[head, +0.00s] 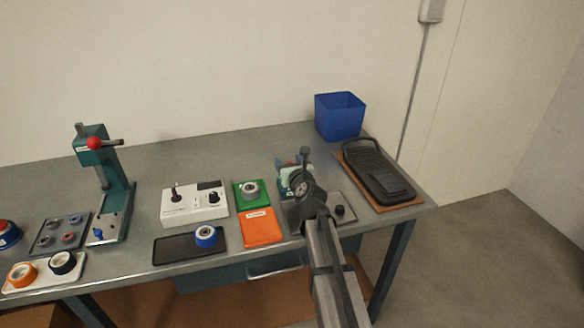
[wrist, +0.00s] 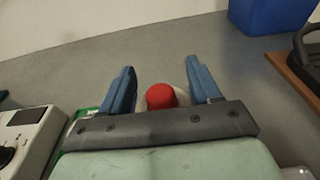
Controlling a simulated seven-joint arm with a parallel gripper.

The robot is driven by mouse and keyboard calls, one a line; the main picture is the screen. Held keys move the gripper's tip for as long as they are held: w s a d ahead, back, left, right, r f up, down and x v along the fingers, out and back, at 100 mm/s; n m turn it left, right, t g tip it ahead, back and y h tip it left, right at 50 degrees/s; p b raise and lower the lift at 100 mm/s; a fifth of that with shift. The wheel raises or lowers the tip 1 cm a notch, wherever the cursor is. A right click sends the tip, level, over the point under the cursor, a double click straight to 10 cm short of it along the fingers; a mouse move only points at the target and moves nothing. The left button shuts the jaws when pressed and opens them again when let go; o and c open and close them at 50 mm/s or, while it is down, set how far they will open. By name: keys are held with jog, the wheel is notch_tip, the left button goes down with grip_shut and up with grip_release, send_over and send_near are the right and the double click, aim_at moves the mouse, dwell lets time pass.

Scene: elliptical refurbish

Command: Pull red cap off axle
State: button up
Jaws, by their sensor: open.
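The red cap (wrist: 161,96) shows in the wrist view as a round red end between the two blue fingers of my gripper (wrist: 160,72). The fingers are open, with a gap on each side of the cap. A pale rounded part shows around and behind the cap; its lower side is hidden by the dark bar of my gripper. I cannot make out the axle. In the head view my gripper (head: 290,172) is over the right part of the bench, and my arm hides much of what lies below it.
A blue bin (head: 339,117) stands at the back right. A black object (head: 378,172) lies on a brown board at the right. A green tray (head: 240,203), an orange pad (head: 260,228) and a white control box (head: 195,205) are to the left. A teal press (head: 112,190) stands farther left.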

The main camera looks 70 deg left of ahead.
jog(key=shift+a, duration=0.15)
jog(key=shift+c, duration=0.3)
grip_shut()
dwell(0.6)
